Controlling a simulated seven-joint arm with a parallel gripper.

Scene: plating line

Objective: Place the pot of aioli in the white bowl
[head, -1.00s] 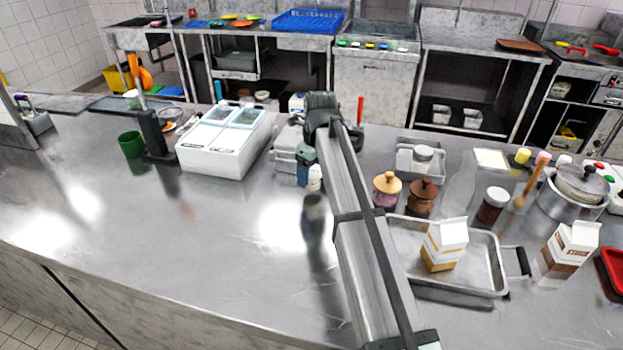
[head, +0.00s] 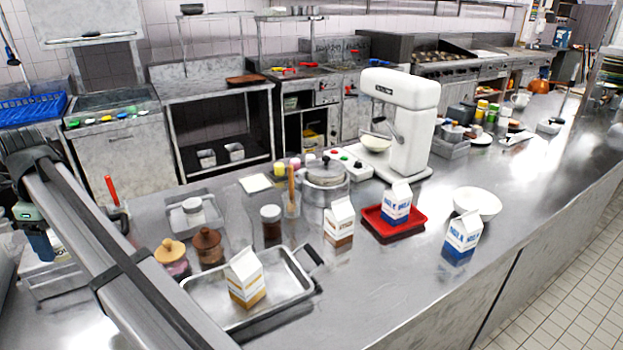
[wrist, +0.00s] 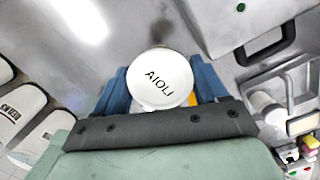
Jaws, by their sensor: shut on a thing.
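The pot of aioli (wrist: 162,80) shows in the wrist view as a round white lid marked AIOLI. It sits between the two blue fingers of my gripper (wrist: 160,92), which is shut on it. In the head view my gripper (head: 40,243) is at the far left edge, above the counter; the pot is hard to make out there. The white bowl (head: 478,203) stands on the counter at the right in the head view, behind a blue and white milk carton. It looks empty and is far from my gripper.
A metal tray (head: 205,297) holds a brown and white carton. Another milk carton (head: 463,236) stands in front of the bowl.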

